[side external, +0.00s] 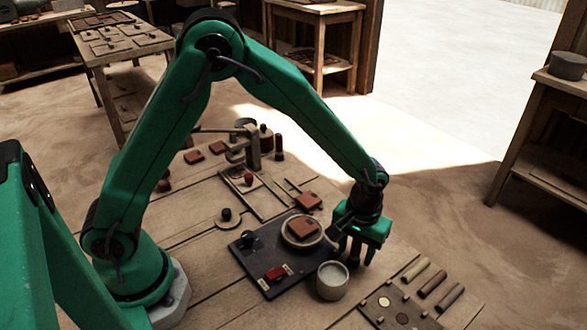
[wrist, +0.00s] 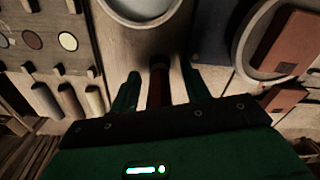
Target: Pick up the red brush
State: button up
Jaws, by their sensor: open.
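The red brush shows in the wrist view as a slim dark-red upright handle (wrist: 157,88) with a darker top end. It stands between the two green fingers of my gripper (wrist: 160,80), with a gap visible on each side. My gripper is open. In the side external view my gripper (side external: 361,257) points down at the right part of the table, just right of the pale cup. There the brush (side external: 356,246) is mostly hidden by the fingers; only a bit of dark red shows. How its lower end rests cannot be told.
A pale cup (side external: 332,284) stands close to my gripper. A palette board (side external: 372,309) and several rods (side external: 432,284) lie to the right. The press (side external: 252,148) stands behind.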

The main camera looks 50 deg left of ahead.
jog(key=shift+c, duration=0.5)
grip_shut()
jog(key=shift+r, duration=0.15)
jog(key=shift+r, duration=0.45)
notch_tip(320, 180, up, 3)
jog(key=shift+r, duration=0.15)
jog(key=s+d+r, duration=0.6)
jog(key=s, duration=0.3)
jog(key=shift+s+d+r, duration=0.25)
jog(key=shift+d+r, duration=0.05)
jog(key=shift+d, duration=0.1)
